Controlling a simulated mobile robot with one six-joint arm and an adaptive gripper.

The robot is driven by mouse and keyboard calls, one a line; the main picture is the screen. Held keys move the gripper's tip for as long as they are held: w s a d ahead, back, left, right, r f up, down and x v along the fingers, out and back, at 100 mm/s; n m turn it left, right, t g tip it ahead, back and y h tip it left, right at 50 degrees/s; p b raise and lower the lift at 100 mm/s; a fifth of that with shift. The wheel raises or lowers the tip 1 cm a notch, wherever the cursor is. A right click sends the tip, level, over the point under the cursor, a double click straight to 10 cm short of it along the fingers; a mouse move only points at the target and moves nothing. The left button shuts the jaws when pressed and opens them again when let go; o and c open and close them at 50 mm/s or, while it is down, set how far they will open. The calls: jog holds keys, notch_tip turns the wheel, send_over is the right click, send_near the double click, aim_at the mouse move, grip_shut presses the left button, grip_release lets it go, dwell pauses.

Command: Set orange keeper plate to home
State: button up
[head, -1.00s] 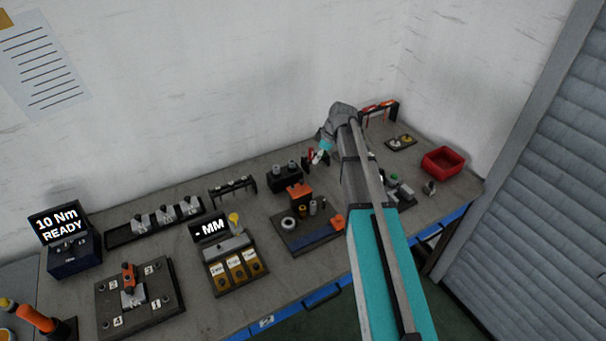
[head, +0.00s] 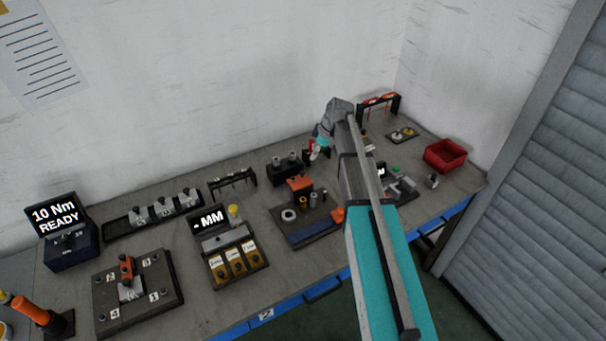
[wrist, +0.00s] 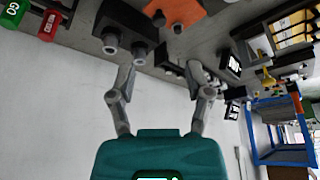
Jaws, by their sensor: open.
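An orange block (head: 299,184) sits on a black stand at the back of a dark tray. An orange piece (head: 338,214) lies at that tray's right front edge; I cannot tell which of the two is the keeper plate. In the wrist view an orange part (wrist: 174,10) shows at the top edge, beyond my fingers. My gripper (wrist: 158,72) is open, with nothing between its fingers. In the head view my gripper (head: 318,149) is small, to the right of and behind the orange block, apart from it; its fingertips are hard to make out.
A black block with two grey cylinders (head: 288,166) stands close left of my gripper. Green GO (wrist: 12,13) and red (wrist: 49,24) gauge pieces show in the wrist view. A red bin (head: 445,156) stands at the far right. My arm hides part of the bench.

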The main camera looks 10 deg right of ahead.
aim_at(303, 172)
jog(key=shift+b+x, duration=4.8)
jog(key=shift+x, duration=0.7)
jog(key=shift+c, duration=0.2)
grip_shut()
jog(key=shift+s, duration=0.1)
